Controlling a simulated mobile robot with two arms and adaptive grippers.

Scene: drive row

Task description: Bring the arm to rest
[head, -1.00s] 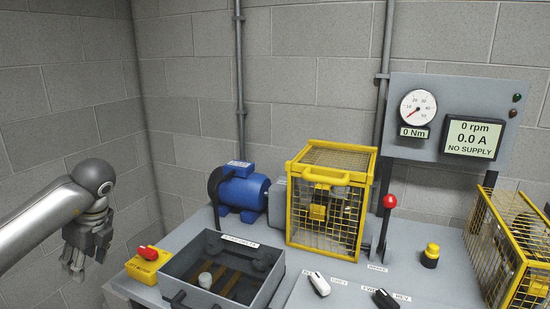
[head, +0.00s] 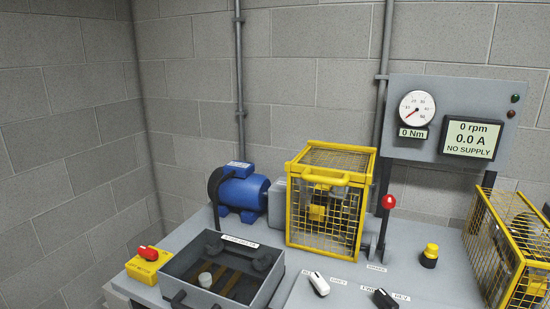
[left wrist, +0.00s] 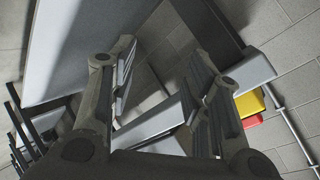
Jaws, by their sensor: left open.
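My left gripper (left wrist: 160,85) shows in the left wrist view with its two fingers spread apart and nothing between them. Beyond the fingers are the floor, grey bench parts and, at the right, the yellow switch box (left wrist: 251,103) with a bit of red. Neither of my arms shows in the head view now. My right gripper is in no view.
On the bench stand the yellow box with a red switch (head: 147,262), an open grey box (head: 262,292), a blue motor (head: 240,192), a yellow cage (head: 325,205), a red-knobbed lever (head: 389,203) and a yellow button (head: 430,254). A gauge panel (head: 455,92) stands behind.

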